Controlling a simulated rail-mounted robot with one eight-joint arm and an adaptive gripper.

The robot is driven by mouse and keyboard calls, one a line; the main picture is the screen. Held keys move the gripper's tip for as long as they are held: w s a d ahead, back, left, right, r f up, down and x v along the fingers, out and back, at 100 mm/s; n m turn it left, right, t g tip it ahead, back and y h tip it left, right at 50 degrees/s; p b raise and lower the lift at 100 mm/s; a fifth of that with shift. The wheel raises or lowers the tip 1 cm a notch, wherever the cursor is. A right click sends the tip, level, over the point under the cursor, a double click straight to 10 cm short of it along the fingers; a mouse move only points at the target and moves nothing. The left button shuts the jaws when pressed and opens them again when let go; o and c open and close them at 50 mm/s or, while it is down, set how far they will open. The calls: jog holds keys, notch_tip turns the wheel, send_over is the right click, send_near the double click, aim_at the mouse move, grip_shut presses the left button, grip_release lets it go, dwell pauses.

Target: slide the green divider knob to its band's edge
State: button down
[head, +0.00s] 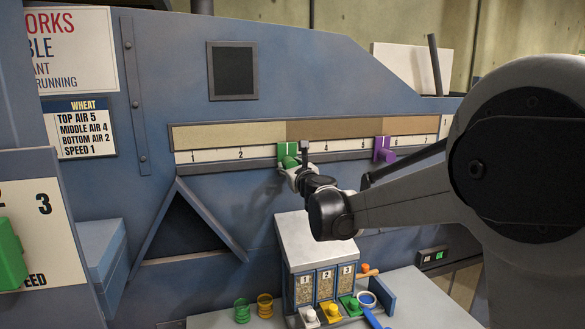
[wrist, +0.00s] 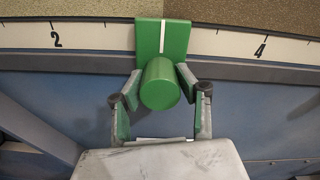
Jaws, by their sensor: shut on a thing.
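The green divider knob (wrist: 160,85) is a round peg on a green plate (wrist: 175,40) with a white centre line. In the head view the green divider (head: 287,149) sits on the numbered scale (head: 215,155) between 2 and 4, covering where 3 would be. My gripper (wrist: 158,88) has one finger on each side of the peg and is shut on it. In the head view my gripper (head: 290,172) partly hides the peg. Above the scale, a pale band (head: 230,136) meets a browner band (head: 335,129) at about the green divider.
A triangular opening (head: 186,226) lies below left. A sample box (head: 318,262) and a blue-handled magnifier (head: 368,302) are on the table (head: 425,300) below.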

jog(key=c, duration=1.2)
grip_release()
jog(key=v, duration=1.2)
